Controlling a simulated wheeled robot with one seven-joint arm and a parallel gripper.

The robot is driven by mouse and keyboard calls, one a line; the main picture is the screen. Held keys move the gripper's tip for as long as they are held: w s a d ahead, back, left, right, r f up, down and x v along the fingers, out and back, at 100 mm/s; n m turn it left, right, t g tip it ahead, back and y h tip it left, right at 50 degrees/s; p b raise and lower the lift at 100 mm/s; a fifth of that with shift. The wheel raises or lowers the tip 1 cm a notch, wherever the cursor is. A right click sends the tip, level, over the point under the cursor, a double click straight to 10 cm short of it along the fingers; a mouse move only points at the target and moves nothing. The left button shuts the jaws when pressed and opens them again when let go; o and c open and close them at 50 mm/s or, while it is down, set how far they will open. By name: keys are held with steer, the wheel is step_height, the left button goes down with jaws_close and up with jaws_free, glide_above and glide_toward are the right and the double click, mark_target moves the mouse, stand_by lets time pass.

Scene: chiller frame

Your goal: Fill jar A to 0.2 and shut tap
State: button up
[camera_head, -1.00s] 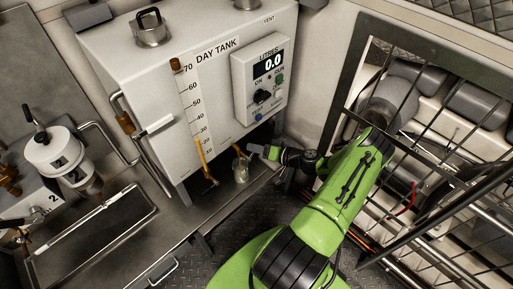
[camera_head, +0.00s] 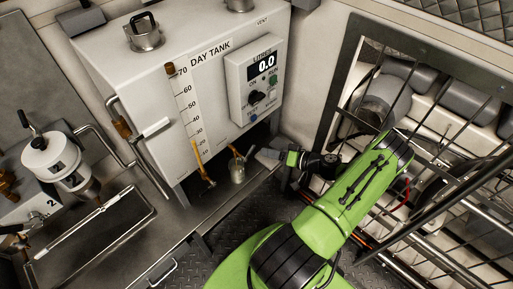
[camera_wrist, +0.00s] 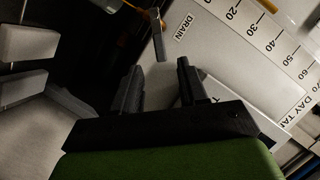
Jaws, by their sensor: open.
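A small clear jar (camera_head: 237,173) stands upright under the front of the white day tank (camera_head: 150,78); I cannot read a label or a level in it. An orange-brown tap part (camera_head: 236,152) shows just above the jar.
A second orange fitting (camera_head: 203,165) hangs under the tank, left of the jar. A white canister (camera_head: 55,155) and a shallow metal tray (camera_head: 95,228) are at the left. A barred metal frame (camera_head: 440,150) fills the right side, close to my arm.

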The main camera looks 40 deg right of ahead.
steer(key=v, duration=0.7)
steer(key=shift+s+p, duration=0.3)
steer(key=shift+s, duration=0.05)
steer(key=shift+d+r, duration=0.1)
stand_by(1.3)
